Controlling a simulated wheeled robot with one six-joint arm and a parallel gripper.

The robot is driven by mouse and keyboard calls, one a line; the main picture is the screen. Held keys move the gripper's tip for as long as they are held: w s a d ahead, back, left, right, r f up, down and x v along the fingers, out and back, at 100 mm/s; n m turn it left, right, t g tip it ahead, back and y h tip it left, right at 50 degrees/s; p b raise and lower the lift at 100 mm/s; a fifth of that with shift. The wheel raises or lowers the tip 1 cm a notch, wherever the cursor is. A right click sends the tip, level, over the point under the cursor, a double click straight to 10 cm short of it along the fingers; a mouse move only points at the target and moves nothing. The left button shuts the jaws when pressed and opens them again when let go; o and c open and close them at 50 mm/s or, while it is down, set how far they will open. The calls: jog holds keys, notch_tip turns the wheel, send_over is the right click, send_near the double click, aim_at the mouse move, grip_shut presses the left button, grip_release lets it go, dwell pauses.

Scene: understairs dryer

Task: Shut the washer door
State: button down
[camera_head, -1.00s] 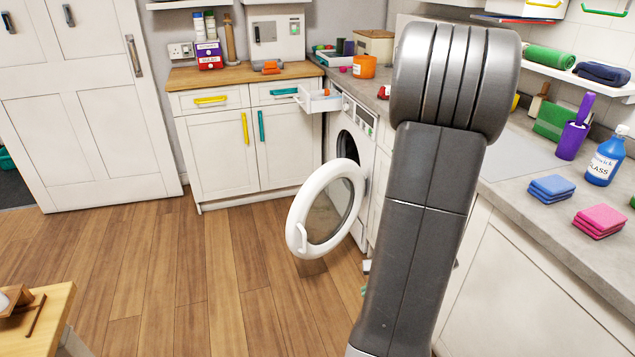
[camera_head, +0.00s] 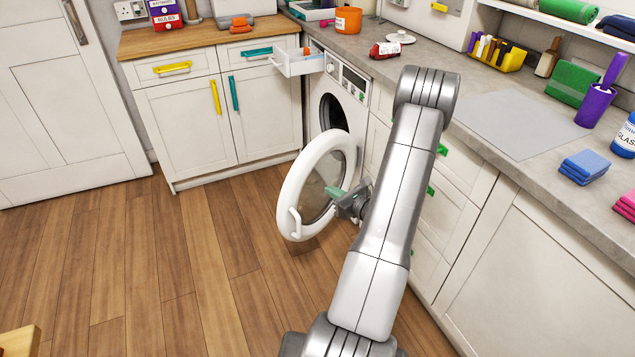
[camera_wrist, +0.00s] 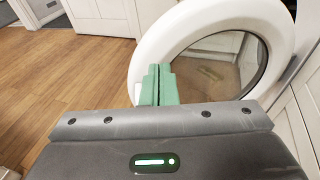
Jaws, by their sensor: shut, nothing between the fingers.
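The white washer (camera_head: 352,85) stands under the counter with its round opening showing. Its door (camera_head: 289,190), a white ring with a glass centre and a small handle at the lower left, hangs wide open into the room. My gripper (camera_head: 335,192) has pale green fingers and is shut and empty. In the head view it overlaps the right part of the door's glass, on the side towards my arm. In the wrist view the closed fingers (camera_wrist: 159,84) are in front of the left part of the door ring (camera_wrist: 150,55). I cannot tell whether they touch it.
The detergent drawer (camera_head: 300,62) is pulled out above the washer door. White cabinets (camera_head: 195,120) stand behind and left, and green-handled drawers (camera_head: 445,195) lie right of my arm. The wooden floor (camera_head: 180,260) left of the door is clear.

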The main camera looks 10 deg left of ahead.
aim_at(299, 175)
jog(key=x, duration=1.3)
jog(key=shift+a+f, duration=0.1)
